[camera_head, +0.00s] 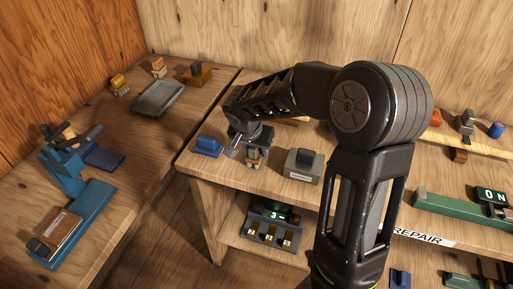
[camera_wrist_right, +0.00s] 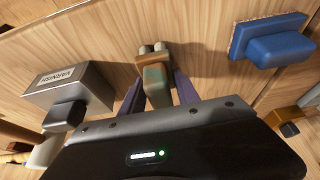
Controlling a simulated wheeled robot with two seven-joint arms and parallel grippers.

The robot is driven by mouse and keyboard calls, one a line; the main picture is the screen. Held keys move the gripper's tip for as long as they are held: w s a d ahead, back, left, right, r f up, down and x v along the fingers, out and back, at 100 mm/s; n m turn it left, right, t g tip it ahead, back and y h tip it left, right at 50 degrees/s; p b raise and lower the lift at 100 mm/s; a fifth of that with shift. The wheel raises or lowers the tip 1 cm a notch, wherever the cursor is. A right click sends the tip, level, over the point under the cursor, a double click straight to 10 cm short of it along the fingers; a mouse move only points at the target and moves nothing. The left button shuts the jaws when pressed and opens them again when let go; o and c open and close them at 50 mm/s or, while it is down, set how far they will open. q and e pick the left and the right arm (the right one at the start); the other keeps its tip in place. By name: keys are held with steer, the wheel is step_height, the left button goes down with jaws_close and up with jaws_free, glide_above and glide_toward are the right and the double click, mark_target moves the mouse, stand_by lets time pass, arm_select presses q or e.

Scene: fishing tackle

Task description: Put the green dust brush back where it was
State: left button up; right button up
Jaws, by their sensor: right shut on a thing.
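My right gripper (camera_head: 246,150) is over the front left corner of the repair bench, between a blue block-like item and a grey varnish box. In the right wrist view its two purple-looking fingers (camera_wrist_right: 160,92) are shut on the green dust brush (camera_wrist_right: 156,82). The brush has a dull green body, a brown band and pale ends pointing away from the wrist. In the head view a small part of the brush (camera_head: 254,160) shows below the gripper, close to the bench top. I cannot tell whether it touches the wood. My left gripper is not in view.
The blue item (camera_head: 207,146) with a tan base lies left of the gripper. The grey varnish box (camera_head: 302,166) stands to the right. The bench's front edge (camera_head: 225,182) is close. A shelf below holds a dark unit (camera_head: 270,232). A left-hand bench holds a grey tray (camera_head: 158,97).

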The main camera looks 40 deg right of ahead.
steer(key=shift+f+b, duration=0.15)
steer(key=shift+b, duration=0.15)
steer(key=o, duration=1.2)
steer(key=shift+r+p, duration=0.35)
steer(key=shift+p, duration=0.05)
steer(key=b+v, duration=0.1)
steer(key=v, duration=1)
steer(key=shift+s+a+r, duration=0.1)
steer(key=shift+s+r, duration=0.05)
steer(key=shift+r, duration=0.2)
